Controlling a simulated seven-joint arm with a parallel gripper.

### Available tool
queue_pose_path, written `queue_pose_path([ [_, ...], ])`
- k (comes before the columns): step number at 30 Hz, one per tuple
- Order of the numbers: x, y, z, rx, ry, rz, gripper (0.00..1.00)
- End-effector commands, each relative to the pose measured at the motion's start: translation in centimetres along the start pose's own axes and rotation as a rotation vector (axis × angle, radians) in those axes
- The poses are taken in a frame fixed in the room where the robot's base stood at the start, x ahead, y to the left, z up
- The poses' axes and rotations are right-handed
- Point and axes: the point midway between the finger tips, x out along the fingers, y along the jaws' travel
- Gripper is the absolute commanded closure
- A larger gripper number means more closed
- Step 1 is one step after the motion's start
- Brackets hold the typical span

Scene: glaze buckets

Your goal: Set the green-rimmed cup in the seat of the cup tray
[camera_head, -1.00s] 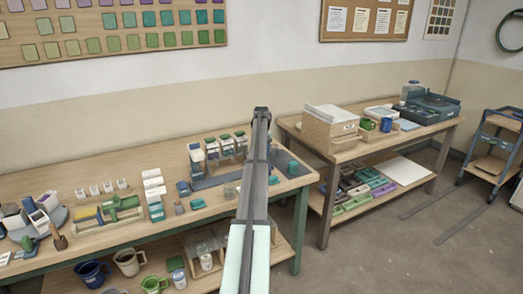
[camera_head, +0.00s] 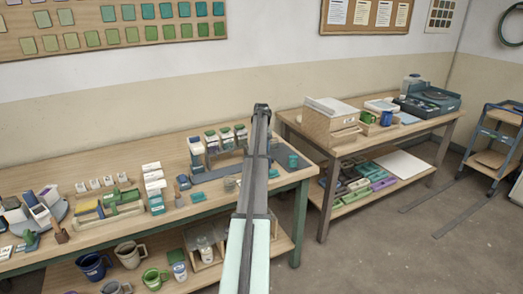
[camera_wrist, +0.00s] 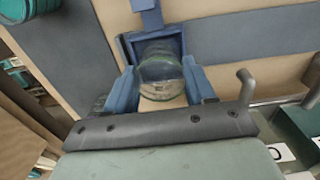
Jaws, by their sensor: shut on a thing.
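In the wrist view, my gripper (camera_wrist: 161,88) has its blue fingers closed on both sides of a clear cup with a green rim (camera_wrist: 161,70). A blue squared piece (camera_wrist: 128,48) with an upright bar stands just beyond the cup; I cannot tell whether it is the seat of the cup tray or whether the cup touches it. In the head view, my own arm hides my gripper and the cup. I cannot pick out the cup tray for certain there.
A rack of several lidded jars (camera_head: 226,138) stands at the back of the left bench (camera_head: 120,178). A teal piece (camera_head: 293,161) sits near the bench's right end. Mugs (camera_head: 92,266) stand on the lower shelf. A wooden box (camera_head: 330,123) stands on the right bench.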

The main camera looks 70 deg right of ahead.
Motion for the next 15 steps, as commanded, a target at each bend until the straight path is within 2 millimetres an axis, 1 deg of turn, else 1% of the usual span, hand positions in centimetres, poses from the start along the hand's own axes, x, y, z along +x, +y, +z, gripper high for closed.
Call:
queue_pose_path([
  [15, 0.55, 0.0, 0.0, 0.0, 0.0, 0.0, 0.63],
])
